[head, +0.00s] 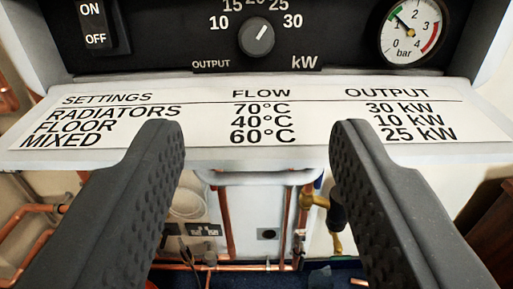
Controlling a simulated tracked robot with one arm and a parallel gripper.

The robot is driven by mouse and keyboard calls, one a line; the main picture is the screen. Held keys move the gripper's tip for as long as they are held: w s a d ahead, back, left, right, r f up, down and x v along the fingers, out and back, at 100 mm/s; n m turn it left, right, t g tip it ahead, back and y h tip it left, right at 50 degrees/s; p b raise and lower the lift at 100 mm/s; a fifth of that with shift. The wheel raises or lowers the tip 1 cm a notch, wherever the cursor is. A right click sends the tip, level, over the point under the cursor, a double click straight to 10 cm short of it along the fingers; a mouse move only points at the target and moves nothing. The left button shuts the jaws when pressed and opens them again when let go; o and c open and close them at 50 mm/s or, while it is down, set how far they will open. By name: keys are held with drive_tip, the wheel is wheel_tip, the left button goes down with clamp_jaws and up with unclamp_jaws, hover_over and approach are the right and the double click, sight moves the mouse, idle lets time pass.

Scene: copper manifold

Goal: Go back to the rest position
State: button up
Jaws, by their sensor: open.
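My gripper (259,140) is open and empty, with its two dark, dimpled fingers reaching in from the lower left and lower right. The fingertips overlap the lower part of a white settings plate (195,100) in the picture; I cannot tell whether they touch it. The plate lists flow and output values for radiators, floor and mixed. Above it is a black control panel (180,42) with a round output knob (257,38), whose pointer tilts to the upper right. No rest position is marked in view.
An ON/OFF switch (92,25) sits at the panel's left and a bar gauge (411,29) at its right. Copper pipes (225,222), a brass valve (318,201) and a black cable show below the plate. A dark brown object (488,222) stands at the lower right.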

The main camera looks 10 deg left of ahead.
drive_tip(key=w+d+r+g+h+b, duration=0.2)
drive_tip(key=w+d+r+h+b, duration=0.1)
drive_tip(key=w+d+r+h, duration=0.1)
drive_tip(key=s+a+r+m+g+h+b, duration=0.1)
drive_tip(key=a+r+h+b, duration=0.15)
drive_tip(key=r, duration=0.95)
drive_tip(key=s+a+r+y+b, duration=0.1)
drive_tip(key=s+a+r, duration=0.5)
drive_tip(key=a+r, duration=0.2)
drive_tip(key=s+a+r+m+y+b, duration=0.1)
drive_tip(key=s+a+r+y+b, duration=0.1)
drive_tip(key=s+a+r, duration=0.4)
drive_tip(key=a+r, duration=0.3)
drive_tip(key=a, duration=0.1)
drive_tip(key=shift+r+t, duration=0.15)
drive_tip(key=shift+t, duration=0.25)
drive_tip(key=shift+d, duration=0.1)
